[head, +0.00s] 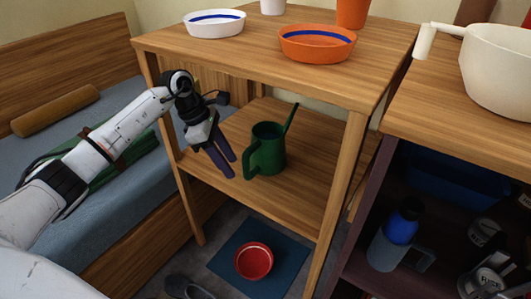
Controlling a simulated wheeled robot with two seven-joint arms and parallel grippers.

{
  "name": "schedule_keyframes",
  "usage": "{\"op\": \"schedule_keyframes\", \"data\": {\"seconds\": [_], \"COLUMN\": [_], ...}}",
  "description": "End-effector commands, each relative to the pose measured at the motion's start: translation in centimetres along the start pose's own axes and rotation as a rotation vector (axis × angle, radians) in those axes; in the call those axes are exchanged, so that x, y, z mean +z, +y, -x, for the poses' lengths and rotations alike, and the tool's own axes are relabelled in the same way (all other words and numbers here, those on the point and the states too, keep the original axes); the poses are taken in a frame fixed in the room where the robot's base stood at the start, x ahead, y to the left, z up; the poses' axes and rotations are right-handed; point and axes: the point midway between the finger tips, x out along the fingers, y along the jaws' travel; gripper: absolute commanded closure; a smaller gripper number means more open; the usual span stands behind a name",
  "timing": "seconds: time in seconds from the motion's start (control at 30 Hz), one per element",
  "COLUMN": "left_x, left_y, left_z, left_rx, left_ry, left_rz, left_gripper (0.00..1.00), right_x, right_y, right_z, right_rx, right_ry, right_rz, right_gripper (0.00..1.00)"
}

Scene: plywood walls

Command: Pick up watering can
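The green watering can (267,150) stands upright on the middle shelf of a wooden shelf unit. Its handle faces left and its long spout points up to the right. My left gripper (228,167) is just left of the can, pointing down, with its two dark fingers apart. The gap between the fingers looks empty. The fingertips are close to the can's handle, and I cannot tell whether they touch it. My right gripper is not in view.
The unit's top (245,42) overhangs the can and carries a white bowl (215,23) and an orange bowl (317,43). Front posts (342,185) frame the shelf. A bed (110,220) lies left. A red bowl (254,261) sits on a blue mat below.

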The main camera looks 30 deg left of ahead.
Motion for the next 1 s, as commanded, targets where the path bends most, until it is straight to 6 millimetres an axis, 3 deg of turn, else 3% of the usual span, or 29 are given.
{"op": "schedule_keyframes", "data": {"seconds": [0.27, 0.4, 0.63, 0.87, 1.0], "left_x": [4.2, 4.2, 4.2, 4.1, 4.2], "left_y": [-0.1, -0.1, -0.1, -0.1, -0.1], "left_z": [-1.8, -3.0, -2.9, -2.9, -2.9], "left_rx": [-0.002, -0.003, -0.001, -0.002, -0.001], "left_ry": [-0.006, -0.002, -0.002, -0.002, -0.003], "left_rz": [-0.002, 0.001, 0.001, 0.0, -0.001], "left_gripper": [0.6, 0.6, 0.6, 0.97, 1.0], "right_x": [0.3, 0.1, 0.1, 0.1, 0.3], "right_y": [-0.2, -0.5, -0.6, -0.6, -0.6], "right_z": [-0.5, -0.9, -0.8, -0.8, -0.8], "right_rx": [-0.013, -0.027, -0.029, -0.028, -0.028], "right_ry": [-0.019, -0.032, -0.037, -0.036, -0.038], "right_rz": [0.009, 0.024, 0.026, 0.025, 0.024], "right_gripper": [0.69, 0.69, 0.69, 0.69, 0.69]}}
